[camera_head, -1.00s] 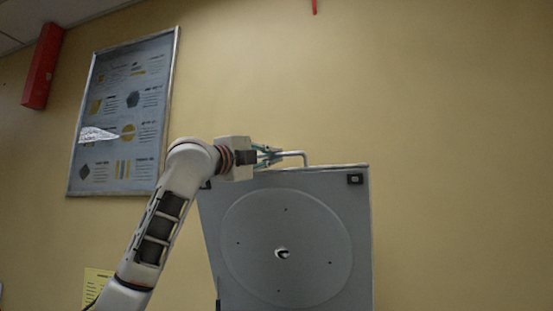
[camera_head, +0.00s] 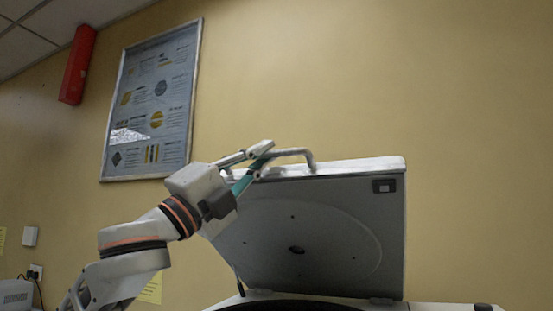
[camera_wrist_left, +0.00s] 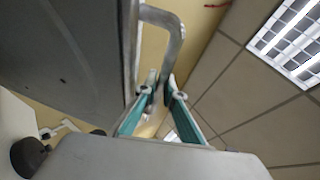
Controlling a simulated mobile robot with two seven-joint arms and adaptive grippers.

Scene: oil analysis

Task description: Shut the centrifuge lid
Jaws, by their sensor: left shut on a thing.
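The centrifuge lid (camera_head: 340,225) is a grey panel with a round disc on its inner face. It is raised and tilted over the centrifuge body (camera_head: 440,307), whose dark opening shows at the bottom edge. A bent metal handle (camera_head: 300,153) stands on the lid's top edge. My left gripper (camera_head: 258,160) is shut on the left part of this handle. In the left wrist view, the left gripper (camera_wrist_left: 160,92) has its teal fingers closed at one end of the handle (camera_wrist_left: 174,40), beside the grey lid (camera_wrist_left: 60,70). My right gripper is not in view.
A framed poster (camera_head: 152,100) and a red box (camera_head: 77,65) are on the yellow wall behind. A wall socket (camera_head: 35,272) with a cable and a pale device (camera_head: 16,294) are at the lower left. The space right of the lid is clear.

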